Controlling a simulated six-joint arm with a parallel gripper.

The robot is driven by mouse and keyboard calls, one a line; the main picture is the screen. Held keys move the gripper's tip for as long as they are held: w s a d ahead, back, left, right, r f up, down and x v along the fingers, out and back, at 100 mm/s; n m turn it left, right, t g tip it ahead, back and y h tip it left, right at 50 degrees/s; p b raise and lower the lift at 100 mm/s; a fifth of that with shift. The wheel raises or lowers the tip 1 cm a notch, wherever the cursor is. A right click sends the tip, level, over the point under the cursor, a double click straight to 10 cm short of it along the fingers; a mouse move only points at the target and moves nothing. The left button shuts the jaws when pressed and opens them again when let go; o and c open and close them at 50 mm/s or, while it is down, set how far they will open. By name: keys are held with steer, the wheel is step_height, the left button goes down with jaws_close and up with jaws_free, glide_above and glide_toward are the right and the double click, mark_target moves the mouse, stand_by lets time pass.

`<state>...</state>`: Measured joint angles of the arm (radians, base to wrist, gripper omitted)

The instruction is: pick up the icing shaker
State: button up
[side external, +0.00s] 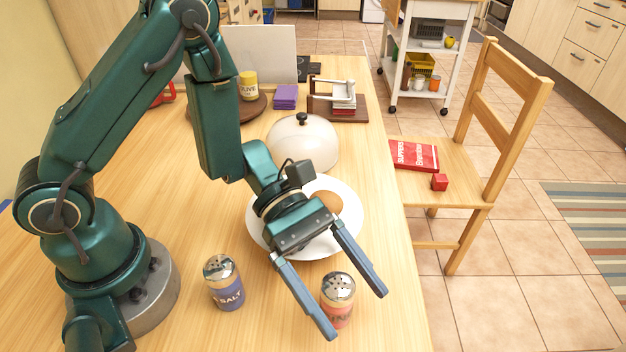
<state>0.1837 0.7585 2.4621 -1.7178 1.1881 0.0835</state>
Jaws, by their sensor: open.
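Two shakers with perforated metal tops stand upright on the wooden table (390,325). One is blue and reads "SALT" (228,292). The other is an orange-red shaker (338,314) near the table's right edge; its label is partly hidden, and I cannot read whether it says icing. My gripper (357,314) is open and empty, its two blue-grey fingers pointing down and to the front right. In this view the orange-red shaker appears between the fingers; I cannot tell whether it is truly between them or below them. The salt shaker stands left of my gripper.
A white plate (258,236) with a round brown item (328,201) lies behind and partly under my gripper. A white dome lid (302,146) stands behind it.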

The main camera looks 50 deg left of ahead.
steer(key=shift+d+f, duration=0.25)
steer(key=shift+d, duration=0.35)
jaws_close()
steer(key=shift+r, duration=0.15)
